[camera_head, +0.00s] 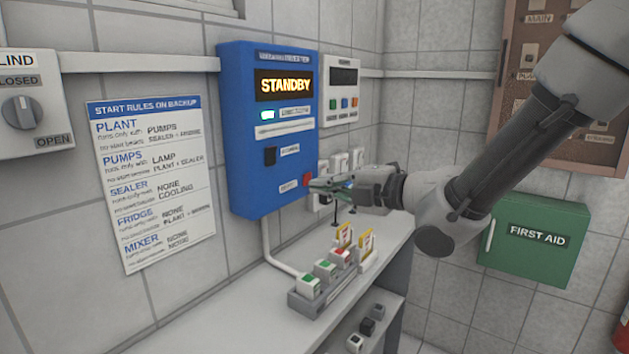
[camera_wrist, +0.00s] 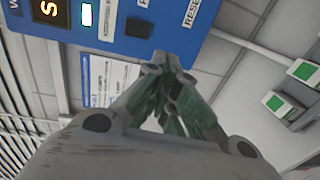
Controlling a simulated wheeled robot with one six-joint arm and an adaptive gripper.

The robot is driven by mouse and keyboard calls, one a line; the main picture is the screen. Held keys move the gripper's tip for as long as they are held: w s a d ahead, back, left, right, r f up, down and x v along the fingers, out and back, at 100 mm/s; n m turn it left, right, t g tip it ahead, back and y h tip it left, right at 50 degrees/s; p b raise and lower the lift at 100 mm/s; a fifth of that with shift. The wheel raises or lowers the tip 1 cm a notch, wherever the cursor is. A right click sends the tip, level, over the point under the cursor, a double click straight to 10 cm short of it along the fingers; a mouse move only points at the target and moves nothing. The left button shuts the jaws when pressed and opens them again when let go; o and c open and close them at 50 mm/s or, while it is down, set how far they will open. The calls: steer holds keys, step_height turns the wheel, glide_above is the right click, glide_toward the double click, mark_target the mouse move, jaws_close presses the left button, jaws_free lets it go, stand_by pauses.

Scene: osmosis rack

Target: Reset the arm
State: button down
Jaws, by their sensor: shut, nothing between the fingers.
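My gripper (camera_head: 327,186) is at the lower right corner of the blue control box (camera_head: 240,130) in the head view. Its fingers are shut with nothing between them, and they point left at the box, close to a red button (camera_head: 308,180). I cannot tell whether they touch it. In the wrist view the closed fingertips (camera_wrist: 168,62) overlap the lower edge of the blue box (camera_wrist: 130,45). The box display (camera_head: 285,85) reads STANDBY and a green light (camera_head: 267,115) is lit below it. My arm reaches in from the upper right.
A strip of switches (camera_head: 310,300) with green and red tops and yellow tags sits on the shelf (camera_head: 230,310) below my gripper. A green first aid box (camera_head: 535,240) hangs at right. A rules sheet (camera_head: 150,180) and a blind switch (camera_head: 25,110) are at left.

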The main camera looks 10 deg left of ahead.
stand_by(0.3)
steer(key=w+d+f+m+h, duration=0.2)
steer(key=d+f+m+h, duration=0.5)
steer(key=f, duration=0.4)
steer(key=s+d+f+m+h, duration=0.2)
steer(key=d+m+h, duration=0.2)
steer(key=d+m, duration=0.65)
steer(key=s+d+r+m+h, duration=0.1)
steer(key=s+d+r+m, duration=0.2)
steer(key=s+d, duration=0.3)
steer(key=s+d+r+m+g+h, duration=0.1)
steer(key=s+d+m, duration=0.5)
steer(key=d, duration=0.9)
steer(key=s+d+r+m+h, duration=0.2)
steer(key=s+d+r+m, duration=0.3)
steer(key=d, duration=0.5)
steer(key=shift+s+d+g, duration=0.35)
steer(key=shift+s+g, duration=0.05)
steer(key=shift+s, duration=0.45)
steer(key=shift+a+r, duration=0.1)
